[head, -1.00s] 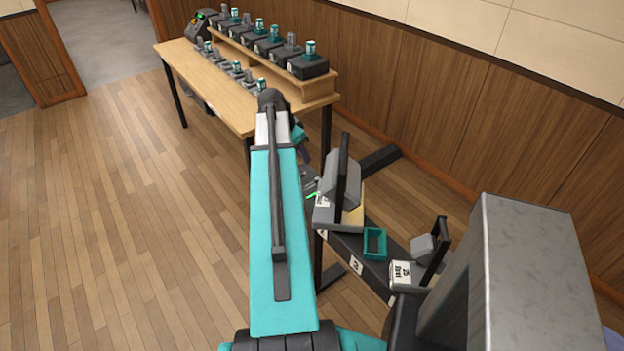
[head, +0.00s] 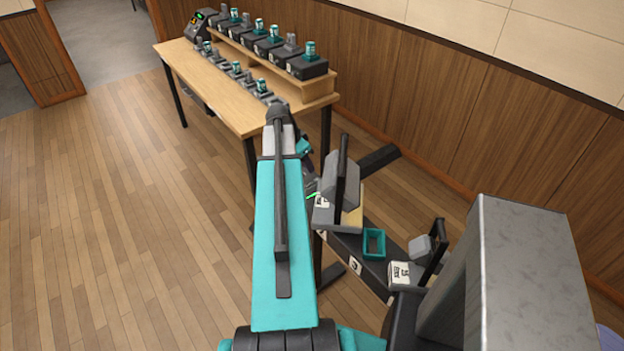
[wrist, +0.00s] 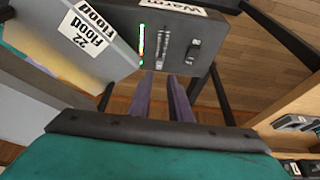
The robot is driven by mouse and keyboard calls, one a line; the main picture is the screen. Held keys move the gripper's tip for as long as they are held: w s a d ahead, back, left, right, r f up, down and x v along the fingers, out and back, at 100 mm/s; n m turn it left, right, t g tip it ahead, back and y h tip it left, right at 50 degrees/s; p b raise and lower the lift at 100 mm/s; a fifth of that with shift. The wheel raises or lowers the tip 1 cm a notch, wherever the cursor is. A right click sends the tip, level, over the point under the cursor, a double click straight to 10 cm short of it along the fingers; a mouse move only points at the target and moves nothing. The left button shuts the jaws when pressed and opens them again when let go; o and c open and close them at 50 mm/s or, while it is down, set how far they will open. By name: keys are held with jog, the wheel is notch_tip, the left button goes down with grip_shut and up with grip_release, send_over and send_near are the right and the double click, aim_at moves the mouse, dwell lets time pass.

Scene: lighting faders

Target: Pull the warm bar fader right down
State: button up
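In the wrist view, a dark panel labelled "Warm" (wrist: 178,8) carries a lit green strip, a marked scale and a dark raised fader knob (wrist: 193,50). My gripper (wrist: 162,77) points at the panel's near edge. Its two purple fingers stand apart with a gap between them and nothing visibly held. The tips are below and left of the knob, apart from it in the picture. Depth to the panel is hard to tell. In the head view, my arm partly hides the panel, and a small green light shows beside it; the fingers are not clear there.
A grey box labelled "Flood" (wrist: 95,35) stands close left of the panel in the wrist view. In the head view, a wooden table (head: 215,90) with several dark units stands behind. A teal open tray (head: 374,243) sits right of my arm. The floor at left is clear.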

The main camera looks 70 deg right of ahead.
aim_at(316, 179)
jog(key=shift+p+x, duration=1.15)
jog(key=shift+x, duration=3.1)
grip_shut()
